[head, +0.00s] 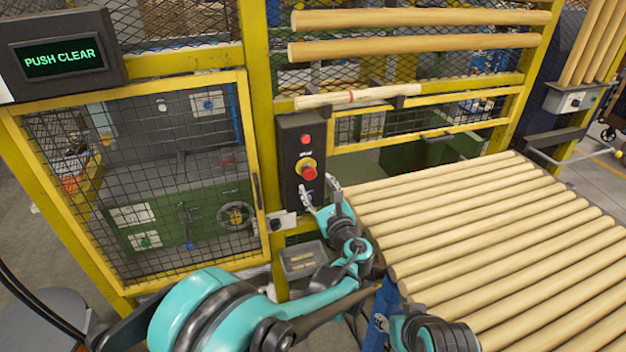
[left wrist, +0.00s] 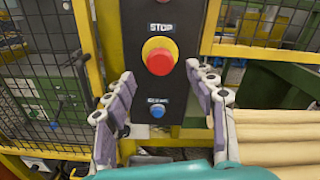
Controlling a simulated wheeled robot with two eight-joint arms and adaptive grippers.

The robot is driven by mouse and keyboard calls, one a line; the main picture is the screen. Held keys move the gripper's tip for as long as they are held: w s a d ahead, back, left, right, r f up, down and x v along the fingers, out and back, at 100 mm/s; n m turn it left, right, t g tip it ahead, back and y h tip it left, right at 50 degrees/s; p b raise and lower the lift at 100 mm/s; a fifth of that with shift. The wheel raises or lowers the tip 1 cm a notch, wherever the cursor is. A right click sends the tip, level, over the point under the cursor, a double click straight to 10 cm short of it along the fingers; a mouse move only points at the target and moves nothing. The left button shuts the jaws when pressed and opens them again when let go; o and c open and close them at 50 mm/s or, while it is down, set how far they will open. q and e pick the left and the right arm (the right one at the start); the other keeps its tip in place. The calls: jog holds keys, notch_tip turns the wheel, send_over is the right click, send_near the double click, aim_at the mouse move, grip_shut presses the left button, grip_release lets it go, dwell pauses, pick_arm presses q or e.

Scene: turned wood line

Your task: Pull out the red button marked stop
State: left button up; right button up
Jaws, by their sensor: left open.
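The red stop button (head: 309,172) sits on a yellow ring on a dark control box (head: 290,140) fixed to the yellow post. In the left wrist view the red button (left wrist: 160,61) shows under a STOP label, with a blue button (left wrist: 157,110) below it. My left gripper (head: 320,194) is open just below and in front of the red button. In the left wrist view its fingers (left wrist: 163,88) stand apart on either side of the box's lower part, with nothing between them. The red button is clear of both fingers.
A mesh door (head: 150,180) in a yellow frame stands left of the box. A bed of wooden rods (head: 470,230) lies to the right, close to my left arm. A small grey bin (head: 303,262) hangs below. A display (head: 62,57) reads PUSH CLEAR.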

pick_arm(q)
jog(key=v, duration=0.7)
jog(key=s+a+f+n+g+b, duration=0.1)
jog(key=s+a+f+n+g, duration=0.1)
jog(key=s+a+n+g, duration=0.45)
jog(key=s+a+f+n+g, duration=0.1)
jog(key=s+a+f+n, duration=0.2)
jog(key=a+n, duration=0.7)
jog(key=s+a+f+n+g+h+b, duration=0.1)
jog(key=s+a+f+n+h, duration=0.1)
jog(key=s+n, duration=0.4)
jog(key=s+a+f+n+g+h, duration=0.1)
jog(key=s+a+f+n+h, duration=0.2)
jog(key=s+n, duration=0.4)
jog(key=s+f, duration=0.1)
jog(key=s, duration=0.2)
jog(key=shift+s+a+f+h+b, duration=0.3)
jog(key=shift+a+f+b, duration=0.05)
jog(key=shift+a, duration=0.05)
jog(key=shift+g, duration=0.25)
dwell(0.8)
